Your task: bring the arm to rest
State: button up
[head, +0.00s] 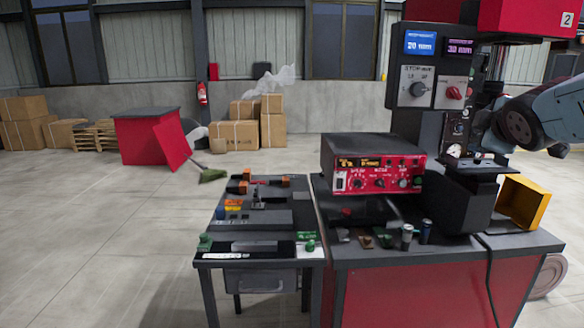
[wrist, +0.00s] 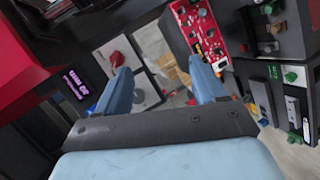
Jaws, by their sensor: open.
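In the wrist view my gripper (wrist: 162,90) shows two blue-grey fingers spread apart, with nothing between them. Beyond the fingers are a red rotary knob (wrist: 116,59) on a pale panel and the red control unit (wrist: 200,32). In the head view part of my arm (head: 545,115) reaches in from the right edge, beside the tall machine column (head: 415,118). The fingertips cannot be made out in the head view.
A red bench (head: 430,290) carries a red control unit (head: 377,182), a black bin-like housing, small cylinders and a yellow open box (head: 523,203). A black side table (head: 258,258) holds several small parts. Open floor (head: 90,240) lies to the left.

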jog(key=s+a+f+m+g+y, duration=0.2)
jog(key=s+a+f+m+g, duration=0.2)
jog(key=s+a+f+m, duration=0.2)
jog(key=s+a+f+m+g+y, duration=0.2)
jog(key=s+a+f+m+g, duration=0.2)
jog(key=s+a, duration=0.6)
notch_tip(320, 180, down, 2)
jog(key=shift+a+f+m, duration=0.1)
jog(key=shift+a+m, duration=0.35)
jog(key=shift+m, duration=0.55)
jog(key=shift+c, duration=0.2)
